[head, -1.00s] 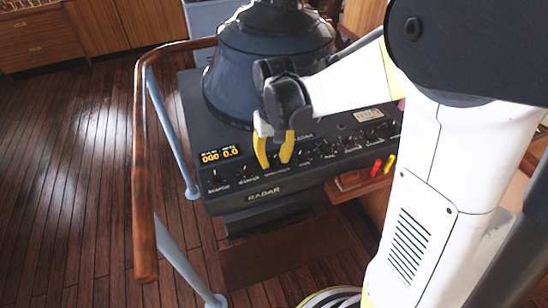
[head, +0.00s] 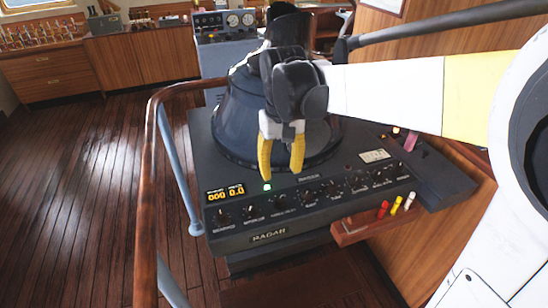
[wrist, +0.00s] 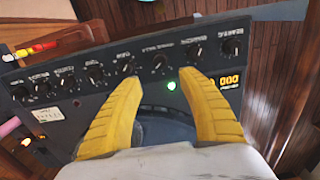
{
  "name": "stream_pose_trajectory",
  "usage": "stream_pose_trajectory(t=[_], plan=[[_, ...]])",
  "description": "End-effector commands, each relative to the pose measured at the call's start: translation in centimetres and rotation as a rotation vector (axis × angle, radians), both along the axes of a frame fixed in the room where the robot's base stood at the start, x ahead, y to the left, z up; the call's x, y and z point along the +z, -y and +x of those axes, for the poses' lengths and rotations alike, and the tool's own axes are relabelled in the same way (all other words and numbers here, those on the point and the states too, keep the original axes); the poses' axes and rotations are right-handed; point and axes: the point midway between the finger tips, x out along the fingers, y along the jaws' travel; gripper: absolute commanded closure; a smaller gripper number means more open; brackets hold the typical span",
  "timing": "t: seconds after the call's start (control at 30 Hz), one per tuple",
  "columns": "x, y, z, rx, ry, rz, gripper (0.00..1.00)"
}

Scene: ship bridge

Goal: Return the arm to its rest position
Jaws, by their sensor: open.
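My gripper (head: 281,158) has yellow fingers that are open and empty. In the head view it hangs above the radar console (head: 250,240), in front of the dark rounded radar housing (head: 240,115). In the wrist view the fingers (wrist: 165,100) spread over the console panel, with a lit green lamp (wrist: 171,86) showing between them. The lamp also shows in the head view (head: 267,187), just below the fingertips. My white and yellow forearm reaches in from the right.
A wooden handrail (head: 145,200) on blue-grey posts curves round the console's left side. Red, yellow and white markers (head: 396,204) stand in a wooden holder at the right front. Wooden cabinets (head: 100,60) line the back. The plank floor (head: 80,170) at left is clear.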

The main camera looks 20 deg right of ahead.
Motion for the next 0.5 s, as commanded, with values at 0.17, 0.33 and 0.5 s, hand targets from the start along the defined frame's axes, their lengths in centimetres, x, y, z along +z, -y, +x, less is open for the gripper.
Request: stream_pose_trajectory(t=[0.17, 0.33, 0.5], plan=[[0.94, 0.00, -0.02, 0.000, 0.000, 0.000, 0.52], [0.94, 0.00, -0.02, 0.000, 0.000, 0.000, 0.52], [1.00, 0.00, -0.52, 0.000, 0.017, 0.000, 0.52]])
